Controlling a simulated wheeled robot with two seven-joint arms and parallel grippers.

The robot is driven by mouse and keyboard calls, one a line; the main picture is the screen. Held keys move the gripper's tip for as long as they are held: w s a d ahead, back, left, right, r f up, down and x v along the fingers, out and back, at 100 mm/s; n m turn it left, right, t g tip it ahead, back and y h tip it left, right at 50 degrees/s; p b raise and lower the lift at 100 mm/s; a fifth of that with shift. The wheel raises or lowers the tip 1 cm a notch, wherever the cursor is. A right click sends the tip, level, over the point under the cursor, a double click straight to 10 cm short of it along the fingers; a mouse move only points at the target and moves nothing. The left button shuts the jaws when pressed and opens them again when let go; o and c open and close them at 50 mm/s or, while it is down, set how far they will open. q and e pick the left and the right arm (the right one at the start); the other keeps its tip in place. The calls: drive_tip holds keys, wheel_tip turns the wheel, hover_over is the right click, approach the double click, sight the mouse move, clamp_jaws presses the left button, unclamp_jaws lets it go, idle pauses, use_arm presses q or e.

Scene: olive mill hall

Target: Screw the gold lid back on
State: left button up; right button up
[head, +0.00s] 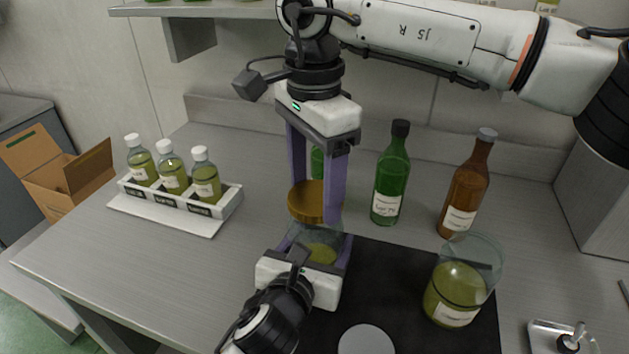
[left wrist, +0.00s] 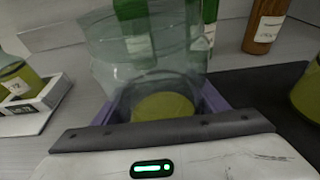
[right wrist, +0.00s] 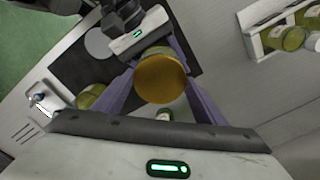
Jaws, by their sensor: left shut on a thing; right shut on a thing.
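The gold lid (head: 309,203) is held level between the purple fingers of my right gripper (head: 316,205), which points down from above. The lid also shows in the right wrist view (right wrist: 160,79). My left gripper (head: 318,242) is shut around a clear glass jar (head: 319,251) with yellow-green contents, standing upright under the lid. The jar's open upper part shows in the left wrist view (left wrist: 145,55), with no lid on it. The lid appears just above the jar's rim, apart from it; the exact gap and alignment are hard to tell.
A dark mat (head: 385,290) lies under the jar, with a larger glass beaker (head: 456,295) and a pale disc (head: 366,340) on it. Green (head: 391,180) and brown (head: 464,195) bottles stand behind. A white rack (head: 180,205) with small bottles is at left. A shelf hangs above.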

sight(315, 245)
drive_tip(key=shift+f, duration=0.7)
drive_tip(key=shift+f, duration=0.55)
